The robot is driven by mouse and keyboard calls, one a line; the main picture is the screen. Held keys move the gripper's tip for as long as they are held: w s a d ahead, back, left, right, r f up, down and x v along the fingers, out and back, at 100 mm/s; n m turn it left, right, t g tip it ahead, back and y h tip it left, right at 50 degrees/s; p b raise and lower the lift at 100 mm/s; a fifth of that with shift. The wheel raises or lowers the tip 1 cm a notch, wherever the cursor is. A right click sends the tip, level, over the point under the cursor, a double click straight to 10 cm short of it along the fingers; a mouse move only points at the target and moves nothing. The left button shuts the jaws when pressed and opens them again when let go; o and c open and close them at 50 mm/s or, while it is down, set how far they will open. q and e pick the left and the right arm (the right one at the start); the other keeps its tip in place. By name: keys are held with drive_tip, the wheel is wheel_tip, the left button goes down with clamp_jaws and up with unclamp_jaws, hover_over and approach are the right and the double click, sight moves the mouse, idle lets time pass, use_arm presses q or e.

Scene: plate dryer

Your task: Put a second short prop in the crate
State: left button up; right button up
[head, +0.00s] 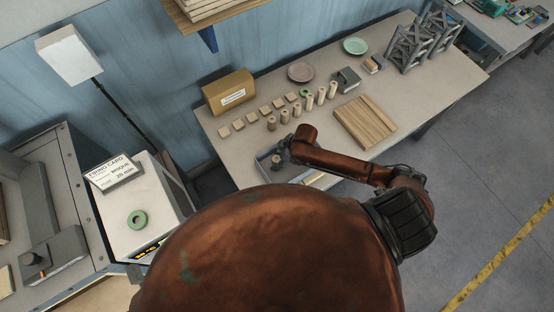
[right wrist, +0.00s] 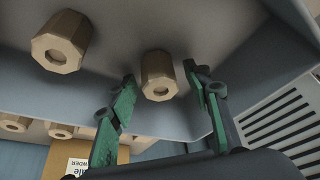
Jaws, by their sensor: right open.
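The grey crate (head: 262,168) stands at the front edge of the table. In the right wrist view, two short tan eight-sided props with round holes are inside it: one prop (right wrist: 60,42) at the upper left and another prop (right wrist: 158,75) nearer the middle. My right gripper (right wrist: 165,100) is open, its green fingers either side of the middle prop and not closed on it. In the head view the right gripper (head: 284,150) is over the crate and partly hides it; a prop (head: 277,160) shows below it. My left gripper is not in view.
A row of props (head: 297,109) of differing heights and a row of square tiles (head: 251,117) stand behind the crate. A cardboard box (head: 230,92), plates (head: 301,72), a wood stack (head: 364,122) and grey frames (head: 412,47) are on the table. The table's right end is clear.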

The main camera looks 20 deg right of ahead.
drive_tip(key=v, duration=1.1)
drive_tip(key=shift+r+b, duration=0.3)
drive_tip(key=shift+b, duration=0.05)
drive_tip(key=shift+s, duration=0.2)
